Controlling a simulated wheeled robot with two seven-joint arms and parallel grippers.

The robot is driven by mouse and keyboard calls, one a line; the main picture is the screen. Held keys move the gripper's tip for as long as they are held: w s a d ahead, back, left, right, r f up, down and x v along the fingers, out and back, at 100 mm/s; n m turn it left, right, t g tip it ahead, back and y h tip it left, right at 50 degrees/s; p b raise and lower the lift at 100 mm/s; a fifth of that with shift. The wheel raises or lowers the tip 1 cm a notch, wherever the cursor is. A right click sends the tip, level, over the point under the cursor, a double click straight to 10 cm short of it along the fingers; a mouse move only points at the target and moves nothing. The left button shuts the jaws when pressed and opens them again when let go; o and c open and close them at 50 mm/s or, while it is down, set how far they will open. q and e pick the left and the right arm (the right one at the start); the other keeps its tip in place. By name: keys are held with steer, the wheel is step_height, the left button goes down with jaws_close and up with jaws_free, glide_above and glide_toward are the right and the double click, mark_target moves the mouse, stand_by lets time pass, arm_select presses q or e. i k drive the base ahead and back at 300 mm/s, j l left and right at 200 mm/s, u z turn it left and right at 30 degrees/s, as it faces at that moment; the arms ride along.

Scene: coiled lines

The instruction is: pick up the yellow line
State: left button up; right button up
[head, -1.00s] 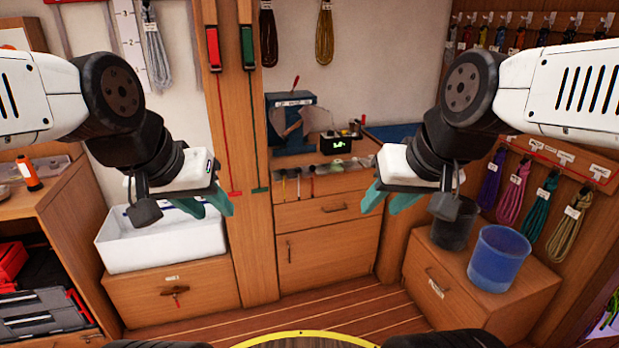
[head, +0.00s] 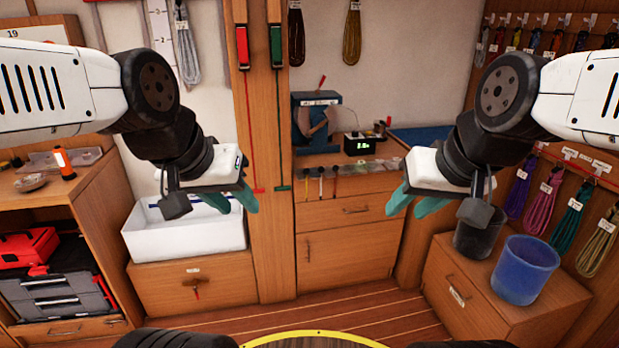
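A dull yellow coiled line (head: 352,32) hangs on the back wall, right of a dark coil; its top is cut off by the picture edge. A khaki-yellow coil (head: 598,247) with a white tag hangs at the right end of the row on the right wall. I cannot tell from colour alone which is the yellow line. My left gripper (head: 234,202) has its teal fingers apart and empty, in front of the white sink and wooden post. My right gripper (head: 414,205) is also open and empty, in front of the cabinets. Both are well away from both coils.
A blue bucket (head: 525,270) and a dark bucket (head: 480,230) stand on the low right cabinet. A white sink (head: 185,238) and a shelf with toolboxes (head: 58,285) are at left. Purple, pink and teal coils hang on the right wall. Some wooden floor (head: 385,312) is clear.

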mark_target(307, 172)
steer(key=i+l+u, duration=0.15)
steer(key=i, duration=0.4)
steer(key=i+l+u, duration=0.2)
steer(key=i, duration=0.35)
steer(key=i+l+u, duration=0.15)
steer(key=i+l, duration=0.3)
steer(key=i, duration=0.05)
